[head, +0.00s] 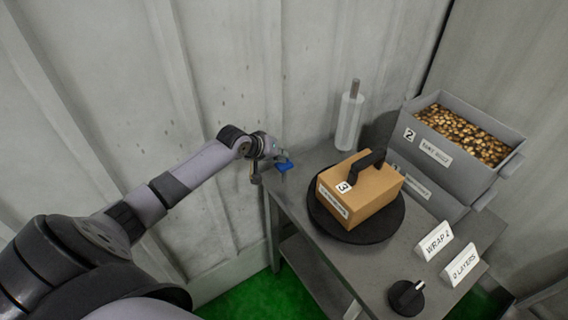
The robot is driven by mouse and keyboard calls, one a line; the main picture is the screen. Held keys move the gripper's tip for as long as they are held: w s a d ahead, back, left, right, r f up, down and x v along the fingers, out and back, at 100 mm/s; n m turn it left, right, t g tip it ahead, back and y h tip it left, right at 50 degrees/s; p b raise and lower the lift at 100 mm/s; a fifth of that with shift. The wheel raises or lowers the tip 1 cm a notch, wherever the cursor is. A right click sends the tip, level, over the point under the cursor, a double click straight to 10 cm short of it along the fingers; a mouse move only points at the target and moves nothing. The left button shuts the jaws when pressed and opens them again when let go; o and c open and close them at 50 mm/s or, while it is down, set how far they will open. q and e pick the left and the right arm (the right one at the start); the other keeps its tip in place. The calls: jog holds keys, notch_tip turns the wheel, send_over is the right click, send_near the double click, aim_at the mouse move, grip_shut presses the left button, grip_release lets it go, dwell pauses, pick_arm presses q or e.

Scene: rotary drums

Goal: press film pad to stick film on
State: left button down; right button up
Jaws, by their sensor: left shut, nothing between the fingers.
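My left gripper (257,179) is shut and empty near the back left corner of the table, its fingers small and partly hidden by the wrist. A small blue pad (284,166), perhaps the film pad, shows just right of it; I cannot tell whether they touch. A white film roll (348,121) stands upright on a post at the table's back. No film shows on the box. My right gripper is not in view.
The grey table (306,160) bears a black knob (406,297) at the front and two signs, "WRAP 2" (434,241) and "0 LAYERS" (461,265), at the right. A grey bin of brown pieces (447,155), marked 2, stands behind. A pale panel wall (225,70) is close behind my arm.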

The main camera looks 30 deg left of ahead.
pick_arm(q)
jog(key=shift+f+b, duration=0.6)
jog(key=shift+f, duration=0.65)
dwell(0.9)
dwell(0.4)
jog(key=shift+r+p, duration=1.7)
jog(key=shift+p, duration=0.35)
notch_tip(320, 180, up, 5)
jog(key=p, duration=0.5)
jog(key=shift+r, duration=0.1)
